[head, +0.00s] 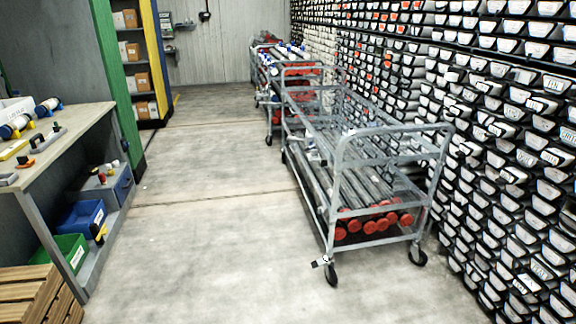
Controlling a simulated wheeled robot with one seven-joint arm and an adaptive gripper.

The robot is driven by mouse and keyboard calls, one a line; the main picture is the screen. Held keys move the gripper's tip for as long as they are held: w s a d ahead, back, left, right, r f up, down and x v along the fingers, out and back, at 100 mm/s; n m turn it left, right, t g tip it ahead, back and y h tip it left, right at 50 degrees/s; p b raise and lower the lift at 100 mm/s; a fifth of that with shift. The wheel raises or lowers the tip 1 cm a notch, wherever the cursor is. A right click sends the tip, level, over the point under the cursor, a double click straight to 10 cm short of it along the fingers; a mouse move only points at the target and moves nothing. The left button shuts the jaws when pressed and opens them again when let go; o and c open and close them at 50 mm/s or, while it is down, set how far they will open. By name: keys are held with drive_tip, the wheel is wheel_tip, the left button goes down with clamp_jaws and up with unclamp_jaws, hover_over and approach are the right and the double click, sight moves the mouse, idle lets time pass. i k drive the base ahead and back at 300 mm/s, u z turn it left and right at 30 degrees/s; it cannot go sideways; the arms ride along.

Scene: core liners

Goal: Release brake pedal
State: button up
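A grey metal cart (388,228) stands right of the middle, along the wall of racks. A small pale metal piece (321,262) juts out to the left at its near left caster (331,273); it looks like the brake pedal. It is too small to tell whether it is pressed down or raised. The near right caster (418,257) shows no such piece clearly. Long dark tubes with red end caps (375,224) lie on the cart's lower shelf. My gripper is not in view.
A wall of white-ended core trays (500,150) runs close along the cart's right side. More carts (270,75) stand behind it. A workbench (75,145) with bins and a wooden crate (40,295) line the left. The concrete floor (210,230) between is clear.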

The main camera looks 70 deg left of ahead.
sight(318, 263)
drive_tip(key=u, duration=1.55)
drive_tip(key=i, duration=1.05)
drive_tip(key=u, duration=0.45)
